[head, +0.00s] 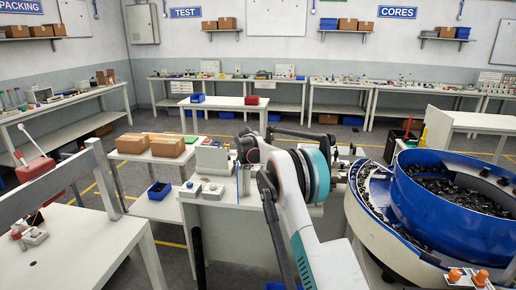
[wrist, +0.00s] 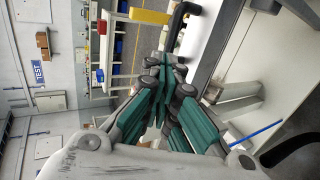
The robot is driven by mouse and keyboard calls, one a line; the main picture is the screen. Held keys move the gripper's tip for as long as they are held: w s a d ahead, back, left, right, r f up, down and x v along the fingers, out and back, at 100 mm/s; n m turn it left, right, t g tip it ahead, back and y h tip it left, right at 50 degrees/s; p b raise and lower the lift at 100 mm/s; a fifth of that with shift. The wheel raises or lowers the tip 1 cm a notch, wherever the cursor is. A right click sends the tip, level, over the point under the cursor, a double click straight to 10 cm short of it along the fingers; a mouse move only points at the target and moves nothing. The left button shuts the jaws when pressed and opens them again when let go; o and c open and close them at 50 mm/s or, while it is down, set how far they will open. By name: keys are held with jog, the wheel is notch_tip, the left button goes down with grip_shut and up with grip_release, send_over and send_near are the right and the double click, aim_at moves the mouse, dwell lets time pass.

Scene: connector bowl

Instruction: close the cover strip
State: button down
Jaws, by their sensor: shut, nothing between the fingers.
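My gripper (wrist: 172,78) fills the middle of the wrist view, its green-padded fingers drawn together with nothing between them. In the head view my white arm largely hides the hand, so its exact distance to the bowl is unclear. The big blue connector bowl (head: 410,207) stands at the right of the head view, with many small black parts inside and a white outer ring (head: 372,232) around it. I cannot pick out the cover strip for certain in either view. A black curved bar (wrist: 178,22) shows just beyond the fingers in the wrist view.
A grey-white stand (head: 235,222) with small devices is left of my arm. Brown boxes (head: 167,146) sit on a low table behind it. Orange knobs (head: 455,275) are at the bowl's front edge. Open floor lies towards the back benches.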

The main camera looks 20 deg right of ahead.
jog(key=s+a+r+m+y, duration=0.1)
jog(key=s+a+r+m, duration=0.1)
jog(key=s+a+r, duration=0.55)
jog(key=s+a+r+m+y, duration=0.1)
jog(key=s+a+r, duration=0.3)
jog(key=s, duration=0.7)
jog(key=s+a+r+m+g+y, duration=0.1)
jog(key=s+a+r+m, duration=0.1)
jog(key=s, duration=0.6)
jog(key=s+a+r+m+g, duration=0.1)
jog(key=s+a, duration=0.2)
jog(key=s, duration=0.5)
jog(key=s+a+f+m+y+b, duration=0.1)
jog(key=s+a+f, duration=0.2)
jog(key=s, duration=0.7)
jog(key=s+a+f+m+y, duration=0.1)
jog(key=s+f, duration=0.4)
jog(key=s, duration=0.6)
jog(key=s+a+f+m+g+y+b, duration=0.1)
jog(key=s+a+f+m+y, duration=0.1)
jog(key=s+a, duration=0.4)
jog(key=s+f+m, duration=0.1)
jog(key=s+f, duration=0.1)
jog(key=s, duration=0.2)
jog(key=shift+s+f+b, duration=0.25)
jog(key=shift+f+b, duration=0.05)
jog(key=shift+f, duration=0.05)
jog(key=c, duration=2.4)
grip_release()
